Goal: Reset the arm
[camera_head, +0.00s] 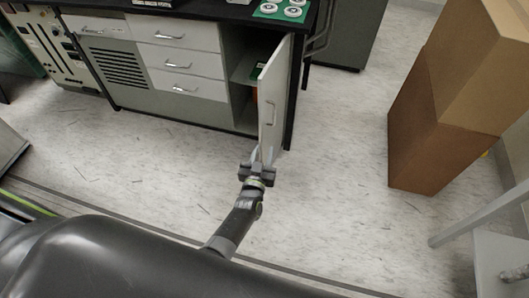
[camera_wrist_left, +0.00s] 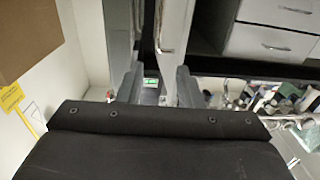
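My left gripper (camera_head: 258,160) is at the lower end of the open cabinet door (camera_head: 272,105) in the head view. In the left wrist view the two fingers of the left gripper (camera_wrist_left: 157,74) are spread apart, with nothing clearly held between them. The white door panel with its handle (camera_wrist_left: 159,30) shows just beyond the fingers. I cannot tell whether a finger touches the door. My left arm reaches up from the bottom of the head view. My right gripper is in neither view.
The dark-framed cabinet has white drawers (camera_head: 181,61) left of the open compartment. Tall cardboard boxes (camera_head: 425,125) stand on the right, and a grey metal frame (camera_head: 490,220) is at the lower right. Speckled floor (camera_head: 340,190) lies clear between the door and the boxes.

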